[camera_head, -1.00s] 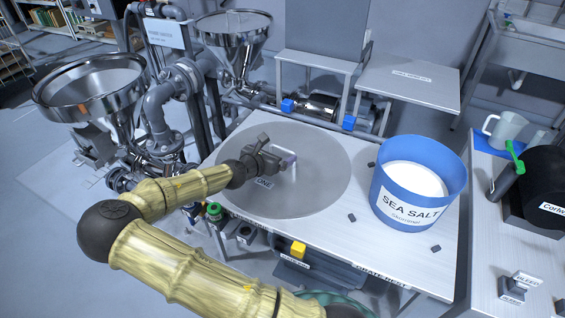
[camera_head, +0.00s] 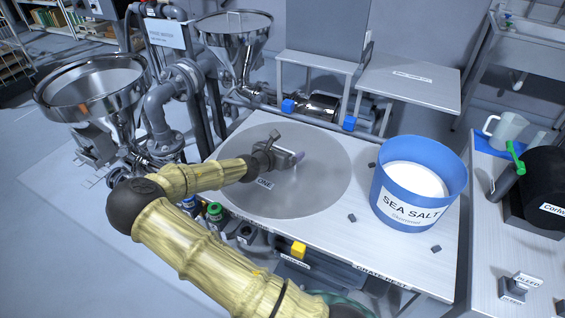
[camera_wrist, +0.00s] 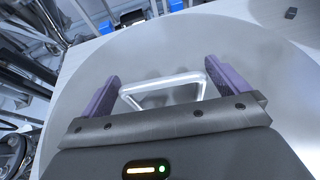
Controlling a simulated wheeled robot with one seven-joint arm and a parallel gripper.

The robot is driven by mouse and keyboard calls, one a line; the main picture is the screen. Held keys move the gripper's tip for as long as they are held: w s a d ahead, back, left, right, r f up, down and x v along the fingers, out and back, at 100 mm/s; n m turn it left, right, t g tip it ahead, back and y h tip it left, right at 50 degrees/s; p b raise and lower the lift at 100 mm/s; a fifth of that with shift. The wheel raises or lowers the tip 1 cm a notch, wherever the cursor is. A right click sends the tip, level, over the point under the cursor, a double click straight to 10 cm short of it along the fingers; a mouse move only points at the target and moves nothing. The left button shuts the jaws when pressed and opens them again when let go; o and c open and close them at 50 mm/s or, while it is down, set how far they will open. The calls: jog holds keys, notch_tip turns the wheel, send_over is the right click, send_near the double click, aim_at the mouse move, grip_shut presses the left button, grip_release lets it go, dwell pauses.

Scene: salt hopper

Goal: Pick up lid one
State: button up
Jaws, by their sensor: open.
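Lid one is a large grey round disc (camera_head: 325,180) labelled "ONE", lying flat on the metal worktable; it also fills much of the wrist view (camera_wrist: 240,50). Its pale bar handle (camera_wrist: 165,82) stands up near the middle of the disc. My gripper (camera_head: 297,158) is low over the lid at the handle. In the wrist view, the two purple fingers (camera_wrist: 160,88) are open, one to each side of the handle, with visible gaps. In the head view, my gripper hides most of the handle.
A blue "SEA SALT" tub (camera_head: 405,205) stands on the table right of the lid. Small dark blocks (camera_head: 352,218) lie near it. Steel funnels (camera_head: 90,85) and pipes stand at the left.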

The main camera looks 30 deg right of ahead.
jog(key=shift+c, duration=0.2)
jog(key=shift+r, duration=0.1)
jog(key=c, duration=1.7)
notch_tip(320, 180, up, 28)
jog(key=p, duration=0.2)
